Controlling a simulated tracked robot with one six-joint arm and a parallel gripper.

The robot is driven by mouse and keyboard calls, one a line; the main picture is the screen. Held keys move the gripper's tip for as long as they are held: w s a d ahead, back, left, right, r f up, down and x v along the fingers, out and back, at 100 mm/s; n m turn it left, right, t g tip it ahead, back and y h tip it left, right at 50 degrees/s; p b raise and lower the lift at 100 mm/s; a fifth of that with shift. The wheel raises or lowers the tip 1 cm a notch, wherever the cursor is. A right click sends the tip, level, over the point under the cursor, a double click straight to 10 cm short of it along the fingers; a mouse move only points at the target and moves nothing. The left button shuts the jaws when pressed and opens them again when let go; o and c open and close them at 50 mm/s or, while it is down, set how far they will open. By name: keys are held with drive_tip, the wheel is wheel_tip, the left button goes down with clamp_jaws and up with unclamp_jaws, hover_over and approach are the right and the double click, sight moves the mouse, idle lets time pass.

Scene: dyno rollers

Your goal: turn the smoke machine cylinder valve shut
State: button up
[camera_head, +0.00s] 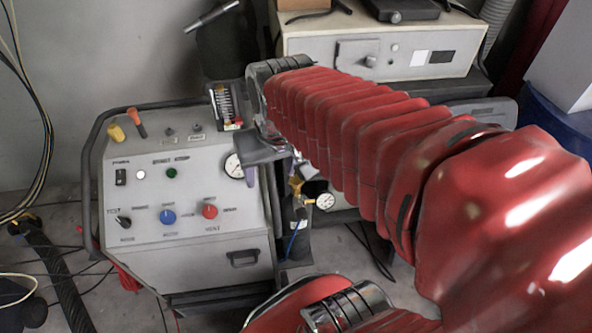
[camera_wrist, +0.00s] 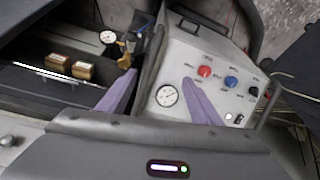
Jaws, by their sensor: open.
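The brass cylinder valve (camera_head: 296,184) sits on top of a dark cylinder (camera_head: 293,222), partly hidden by my arm, with a small white gauge (camera_head: 325,201) beside it.
The grey control cabinet (camera_head: 190,243) with red, blue and black knobs and a dark tube frame stands at left. A beige box unit (camera_head: 400,50) stands behind my arm. A blue hose runs down by the cylinder. Cables and a black hose lie on the floor.

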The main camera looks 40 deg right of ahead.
drive_tip(key=w+d+f+m+g+y, duration=0.1)
drive_tip(key=w+d+f+m, duration=0.15)
drive_tip(key=d, duration=0.25)
drive_tip(key=w+d+f+m+g, duration=0.2)
drive_tip(key=w+d+f, duration=0.1)
drive_tip(key=w+d, duration=0.15)
drive_tip(key=m+g+y, duration=0.1)
drive_tip(key=m+y, duration=0.1)
drive_tip(key=m, duration=0.3)
hover_over(297, 179)
drive_tip(key=s+d, duration=0.2)
drive_tip(key=d, duration=0.1)
drive_tip(key=d+x, duration=0.2)
drive_tip(key=x, duration=0.5)
drive_tip(key=w+d+m+y, duration=0.1)
drive_tip(key=m, duration=0.1)
drive_tip(key=w+d+f+m+y, duration=0.1)
drive_tip(key=w+d+m, duration=0.1)
drive_tip(key=shift+w+f+m, duration=0.2)
drive_tip(key=shift+w+m, duration=0.05)
drive_tip(key=shift+m, duration=0.1)
drive_tip(key=shift+a, duration=0.1)
drive_tip(key=x, duration=1.3)
drive_tip(key=shift+s+f, duration=0.1)
drive_tip(key=shift+f, duration=0.3)
